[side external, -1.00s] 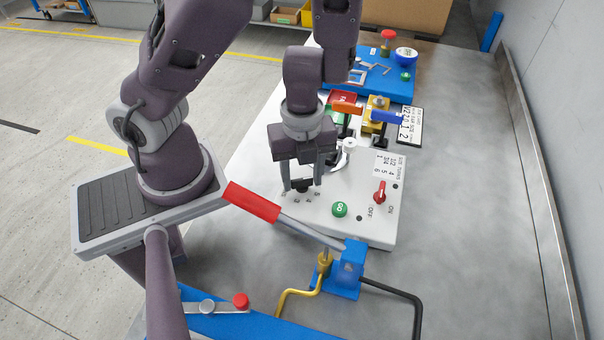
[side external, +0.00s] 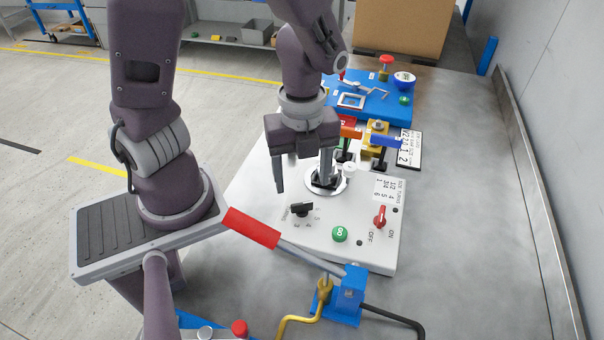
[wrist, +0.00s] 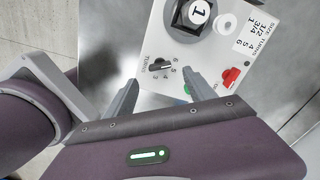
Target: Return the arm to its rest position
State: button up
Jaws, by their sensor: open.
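My gripper (side external: 302,184) is open and empty above the back left part of the white control panel (side external: 290,244). Its two fingers point down and are apart, and the right finger overlaps a round metal dial in the side view. A black rotary knob (side external: 301,209) on the panel is clear of the fingers. In the wrist view the gripper (wrist: 160,88) also shows nothing between its fingers, with the black knob (wrist: 160,65) beyond them. The panel also bears a green GO button (side external: 340,234) and a red ON/OFF switch (side external: 380,217).
A blue pump with a red-handled lever (side external: 252,228) stands at the front. Orange and blue valve handles (side external: 385,141) stand behind the panel. The table's right side is clear.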

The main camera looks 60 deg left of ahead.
jog(key=w+d+r+n+t+h, duration=0.2)
jog(key=w+r+n+t, duration=0.35)
jog(key=w, duration=0.25)
jog(key=w+a+r+n+t+y, duration=0.1)
jog(key=a+r+n+t+y, duration=0.25)
jog(key=a+r+n, duration=0.4)
jog(key=s+a+r+n+g, duration=0.2)
jog(key=s+r+n, duration=0.1)
jog(key=s+n, duration=0.4)
jog(key=s+d+r+g+h, duration=0.1)
jog(key=s+d, duration=0.6)
jog(key=s, duration=0.1)
jog(key=shift+s+n, duration=0.35)
jog(key=shift+n, duration=0.05)
